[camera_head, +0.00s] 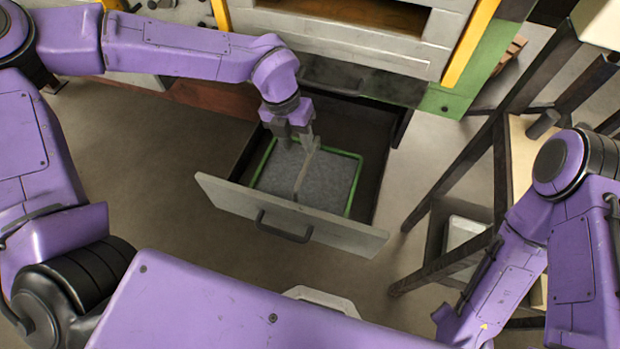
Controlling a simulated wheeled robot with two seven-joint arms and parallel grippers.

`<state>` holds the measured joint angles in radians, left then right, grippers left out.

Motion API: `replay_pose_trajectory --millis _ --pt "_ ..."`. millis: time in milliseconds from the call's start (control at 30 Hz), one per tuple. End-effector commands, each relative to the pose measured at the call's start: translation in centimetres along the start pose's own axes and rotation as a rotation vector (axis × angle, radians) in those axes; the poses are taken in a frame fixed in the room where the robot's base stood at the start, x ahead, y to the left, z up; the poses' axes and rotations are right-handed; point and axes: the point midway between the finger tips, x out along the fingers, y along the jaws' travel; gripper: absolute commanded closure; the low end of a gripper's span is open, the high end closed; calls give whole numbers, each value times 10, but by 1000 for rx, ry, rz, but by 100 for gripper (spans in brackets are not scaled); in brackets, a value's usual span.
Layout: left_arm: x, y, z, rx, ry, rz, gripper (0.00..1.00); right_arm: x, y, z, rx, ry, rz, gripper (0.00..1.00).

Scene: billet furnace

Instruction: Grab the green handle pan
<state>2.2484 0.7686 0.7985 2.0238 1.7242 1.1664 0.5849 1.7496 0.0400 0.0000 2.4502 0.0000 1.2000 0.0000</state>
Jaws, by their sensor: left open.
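The pan (357,180) is a shallow rectangular tray with a green rim and a grey, rough-looking inside. It lies in the pulled-out drawer (230,193) below the furnace. My left gripper (294,143) points down over the far part of the pan, with its fingers apart. A long grey-brown bar (303,175) runs from beside the fingers toward the near side of the pan; I cannot tell whether it is part of the gripper or of the pan. I cannot tell whether the fingers touch the pan. The gripper hides part of the far rim. My right gripper is out of view.
The drawer front with its dark handle (284,228) stands on the near side of the pan. The furnace front (340,40) rises just behind the drawer. A dark-legged frame (455,180) stands at the right. Floor shows clear to the left of the drawer.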

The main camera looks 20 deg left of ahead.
Motion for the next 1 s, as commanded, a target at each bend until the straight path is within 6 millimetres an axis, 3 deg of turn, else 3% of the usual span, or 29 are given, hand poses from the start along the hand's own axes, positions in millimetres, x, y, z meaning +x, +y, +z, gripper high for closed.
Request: replay_pose_trajectory --millis 100,700,1000 --pt "15 1 1 5 1 1 57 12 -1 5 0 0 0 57" --pt "109 0 3 7 4 3 57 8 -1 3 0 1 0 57" --pt "116 1 3 5 0 1 60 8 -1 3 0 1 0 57"
